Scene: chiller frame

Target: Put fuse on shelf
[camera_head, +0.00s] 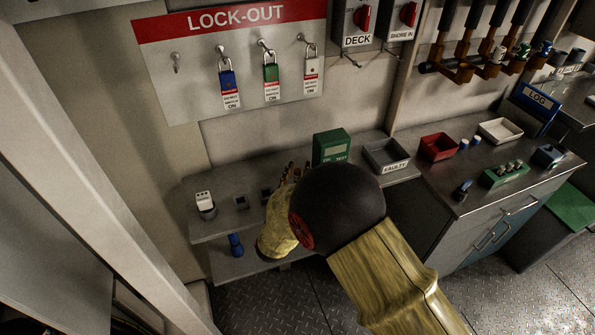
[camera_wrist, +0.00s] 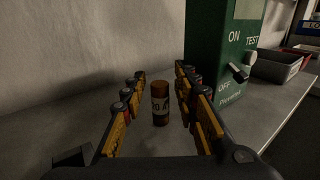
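The fuse (camera_wrist: 160,112), a small brown cylinder with a pale label, stands upright on the grey shelf (camera_wrist: 75,110) in the wrist view. My gripper (camera_wrist: 161,76) is open, its yellow and black fingers on either side of the fuse with gaps visible on both sides. In the head view my gripper (camera_head: 290,180) reaches over the shelf (camera_head: 218,226) just left of the green tester box, and the fuse is hidden there behind my arm.
The green tester box (camera_head: 331,147) stands close to the right of my gripper, and it also fills the right of the wrist view (camera_wrist: 215,50). A grey FAULTY tray (camera_head: 386,155) is beyond it. A white device (camera_head: 205,203) stands at the shelf's left, and a blue object (camera_head: 236,245) sits on the lower shelf.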

